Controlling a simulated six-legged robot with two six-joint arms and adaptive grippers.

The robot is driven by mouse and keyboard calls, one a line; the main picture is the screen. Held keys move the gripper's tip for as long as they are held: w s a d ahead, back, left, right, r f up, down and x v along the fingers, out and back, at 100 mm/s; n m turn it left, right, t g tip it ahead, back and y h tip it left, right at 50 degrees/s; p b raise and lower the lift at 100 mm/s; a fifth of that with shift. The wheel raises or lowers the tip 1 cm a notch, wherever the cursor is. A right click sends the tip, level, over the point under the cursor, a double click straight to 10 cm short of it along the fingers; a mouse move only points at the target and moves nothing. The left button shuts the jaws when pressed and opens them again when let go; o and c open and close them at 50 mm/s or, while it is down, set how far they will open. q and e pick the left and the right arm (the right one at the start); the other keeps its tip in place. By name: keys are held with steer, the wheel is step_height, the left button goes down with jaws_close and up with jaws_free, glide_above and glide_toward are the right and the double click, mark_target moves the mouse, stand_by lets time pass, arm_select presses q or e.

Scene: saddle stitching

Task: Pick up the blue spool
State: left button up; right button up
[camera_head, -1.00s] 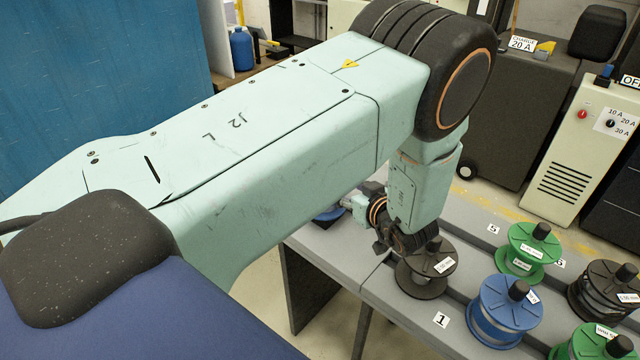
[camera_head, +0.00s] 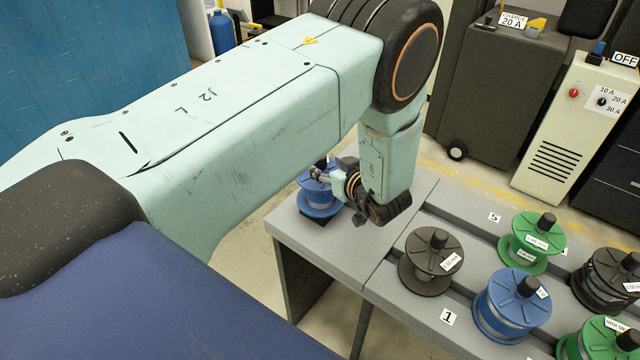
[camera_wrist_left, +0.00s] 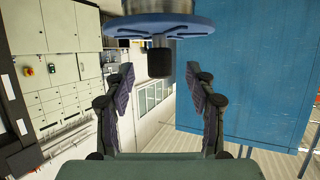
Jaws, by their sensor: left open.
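A blue spool (camera_head: 318,201) stands on a small dark base at the left end of the grey table. My left gripper (camera_head: 322,174) is beside its upper part, partly hidden by my wrist. In the left wrist view, the blue spool's flange (camera_wrist_left: 160,25) is at the top, with its black knob (camera_wrist_left: 158,62) pointing down the picture. The open left fingers (camera_wrist_left: 160,76) stand to either side of the knob, with gaps showing on both sides. A second blue spool (camera_head: 511,304) sits in the rack on the right. My right gripper is not in view.
A dark brown spool (camera_head: 431,258) stands near my left wrist. Green spools (camera_head: 532,241) and a black one (camera_head: 606,277) are further right. The grey table (camera_head: 345,245) has free room at its left end. Machine cabinets (camera_head: 575,125) stand behind.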

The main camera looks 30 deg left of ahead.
mark_target(325, 162)
arm_select(q)
steer(key=x, duration=0.5)
steer(key=shift+f+p, duration=0.15)
steer(key=shift+p, duration=0.15)
steer(key=shift+s+d, duration=0.1)
steer(key=shift+d, duration=0.1)
steer(key=shift+a, duration=0.25)
steer(key=c, duration=0.6)
steer(key=shift+d, duration=0.15)
jaws_close()
steer(key=shift+w+r, duration=0.3)
steer(key=shift+w, duration=0.05)
